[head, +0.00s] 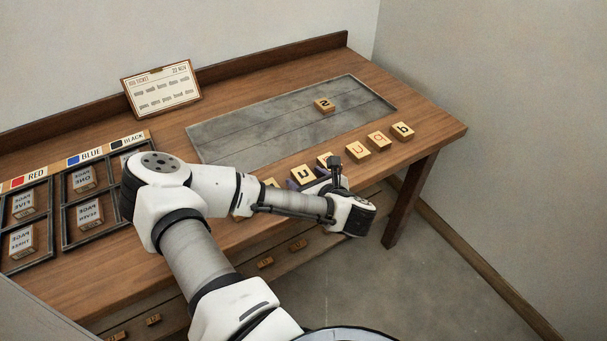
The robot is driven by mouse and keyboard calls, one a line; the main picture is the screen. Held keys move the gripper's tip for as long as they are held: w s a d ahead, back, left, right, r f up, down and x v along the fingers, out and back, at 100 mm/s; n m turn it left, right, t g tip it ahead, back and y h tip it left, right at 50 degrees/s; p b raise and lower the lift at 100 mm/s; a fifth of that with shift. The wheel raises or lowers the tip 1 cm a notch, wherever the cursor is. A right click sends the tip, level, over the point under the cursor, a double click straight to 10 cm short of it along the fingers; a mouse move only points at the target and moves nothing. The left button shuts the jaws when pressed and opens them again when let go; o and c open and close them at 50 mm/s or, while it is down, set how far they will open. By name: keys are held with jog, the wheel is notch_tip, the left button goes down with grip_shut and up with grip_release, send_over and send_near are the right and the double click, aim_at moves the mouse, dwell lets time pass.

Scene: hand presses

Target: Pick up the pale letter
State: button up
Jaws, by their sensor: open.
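Several pale wooden letter blocks stand in a row along the right front of the table (440,122). The clearest are a "b" block (402,130), an "a"-like block (379,140) and a "u"-like block (358,149). Nearer my arm are another block (304,172) and a partly covered one (324,158). I cannot tell which block is the pale letter. My gripper (302,182) is low over the row's near part, mostly hidden behind my wrist. It is open; no held block shows.
The grey slab (240,140) is bare apart from its one block. A ticket card (160,90) stands at the back. Dark-framed compartments labelled red, blue and black (92,155) hold word blocks at the left. Drawers with small knobs (265,263) are below the tabletop.

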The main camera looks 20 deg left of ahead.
jog(key=c, duration=1.1)
jog(key=shift+o, duration=0.2)
jog(key=shift+r, duration=0.15)
